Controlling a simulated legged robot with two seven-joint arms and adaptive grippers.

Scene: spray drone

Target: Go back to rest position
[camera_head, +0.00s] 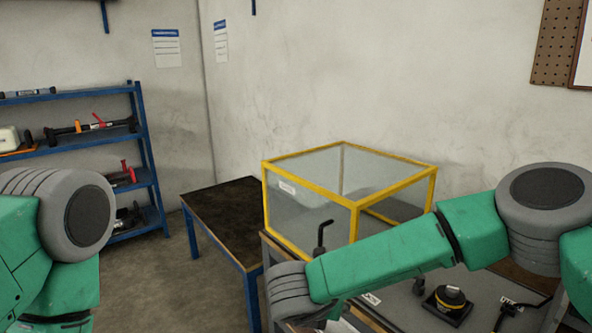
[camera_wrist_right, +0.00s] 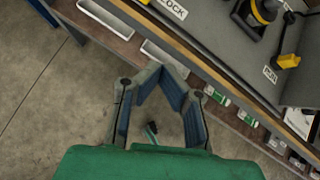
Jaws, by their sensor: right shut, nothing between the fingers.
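My right gripper (camera_wrist_right: 161,72) shows in the right wrist view, with its fingers closed together and nothing between them. It is beside the edge of the grey-topped workbench (camera_wrist_right: 225,62), with concrete floor under part of it. In the head view my right arm reaches leftward across the front of the bench, and its gripper is not clearly visible there. My left arm shows only as a green and grey link at the left edge. My left gripper is out of view.
A yellow-framed clear box (camera_head: 352,204) stands on the workbench. A black and yellow device (camera_head: 449,300) sits on the bench to the right. A dark table with blue legs (camera_head: 222,215) stands left of the bench. Blue shelves (camera_head: 92,142) with tools are at the left wall. Floor between is clear.

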